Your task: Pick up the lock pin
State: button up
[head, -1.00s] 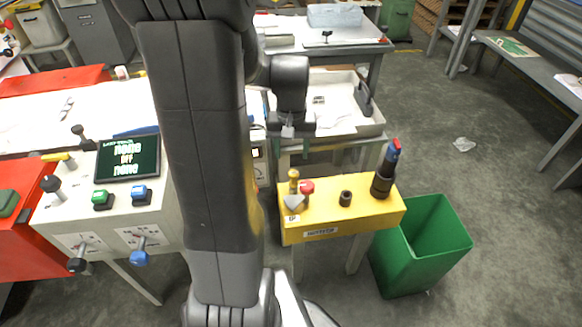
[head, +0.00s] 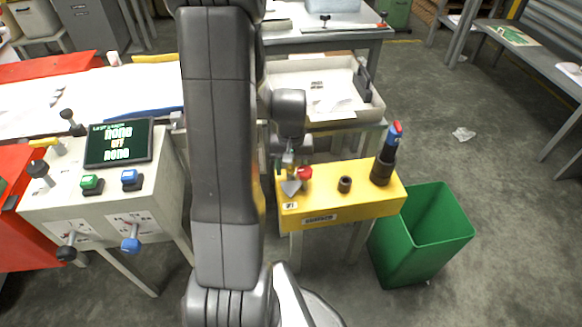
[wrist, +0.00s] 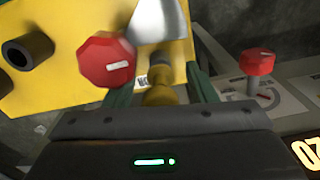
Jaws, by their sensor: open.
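A brass-yellow pin with a rounded head, which I take for the lock pin (wrist: 160,92), stands at the left end of the yellow box in the head view. My gripper (wrist: 163,80) is open, with its two greenish fingers on either side of the pin's head in the wrist view. I cannot tell whether they touch it. In the head view my gripper (head: 289,158) is over the box's left end and largely hides the pin. A grey metal wedge (head: 292,187) is just in front of the pin.
A red knob (head: 304,173) sits close beside the pin on the yellow box (head: 330,208). A dark socket (head: 345,184) and a dark post with a blue-red top (head: 383,168) are farther right. A green bin (head: 425,240) stands right; a control console (head: 110,190) stands left.

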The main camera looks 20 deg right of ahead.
jog(key=shift+f, duration=0.45)
jog(key=c, duration=1)
jog(key=shift+r, duration=0.15)
jog(key=shift+c, duration=0.2)
